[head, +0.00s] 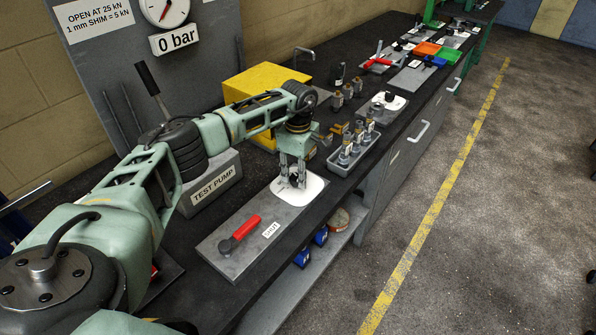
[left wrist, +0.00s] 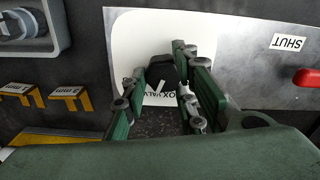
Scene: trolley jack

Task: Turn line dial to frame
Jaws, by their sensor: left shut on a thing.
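My left gripper (head: 292,182) points down over a white plate (head: 314,189) on a grey steel base (head: 215,243). Its fingers are shut on a black dial, which they mostly hide in the head view. In the left wrist view the dial (left wrist: 160,72) shows between the fingers (left wrist: 168,102), over the white plate (left wrist: 130,35). Lettering on the plate is partly covered and reads roughly "OX VALV". I cannot read where the dial points. My right gripper is not in view.
A red-handled lever (head: 240,233) and a "SHUT" label lie on the same base. A grey tray of several cylindrical fittings (head: 355,157) stands beyond it. A yellow block (head: 262,80) and the test pump (head: 213,188) stand behind. The floor right of the bench is clear.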

